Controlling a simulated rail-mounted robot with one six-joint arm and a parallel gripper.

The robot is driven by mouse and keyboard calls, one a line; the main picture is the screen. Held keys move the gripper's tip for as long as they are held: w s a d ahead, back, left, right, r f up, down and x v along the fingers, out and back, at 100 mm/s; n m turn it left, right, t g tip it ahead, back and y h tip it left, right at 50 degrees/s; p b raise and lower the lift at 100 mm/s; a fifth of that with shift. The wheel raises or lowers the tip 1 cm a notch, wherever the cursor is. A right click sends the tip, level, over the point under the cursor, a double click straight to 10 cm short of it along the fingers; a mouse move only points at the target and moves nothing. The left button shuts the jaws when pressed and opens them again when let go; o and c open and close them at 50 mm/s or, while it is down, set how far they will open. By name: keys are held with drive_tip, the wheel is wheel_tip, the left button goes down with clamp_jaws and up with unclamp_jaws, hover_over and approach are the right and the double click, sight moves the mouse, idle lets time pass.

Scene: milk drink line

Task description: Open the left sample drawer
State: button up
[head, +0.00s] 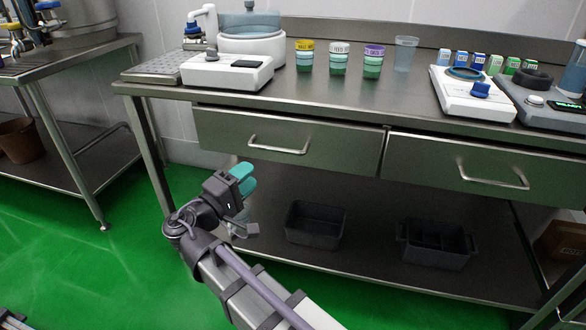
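The left sample drawer (335,147) is a steel front under the bench top, closed and flush as far as I can see. Its bar handle (278,147) sits left of the drawer's middle. My gripper (245,178), with teal fingertips, is in front of and below the left part of this drawer, left of the handle and apart from it in the picture. The fingertips look close together, but the gap between them is unclear. I see nothing held. The right drawer (430,160) is also closed, with its own bar handle (492,178).
The steel bench (300,93) carries a white device (228,72), several lidded cups and small bottles, and another white instrument (472,95) at right. Two dark bins (315,224) (436,246) stand on the lower shelf. Green floor (110,265) is open at left.

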sight(275, 149)
drive_tip(key=p+x, duration=0.1)
drive_tip(key=x, duration=0.4)
drive_tip(key=p+x, duration=0.1)
drive_tip(key=x, duration=0.4)
drive_tip(key=shift+w+r, duration=0.25)
drive_tip(key=shift+r, duration=0.05)
clamp_jaws()
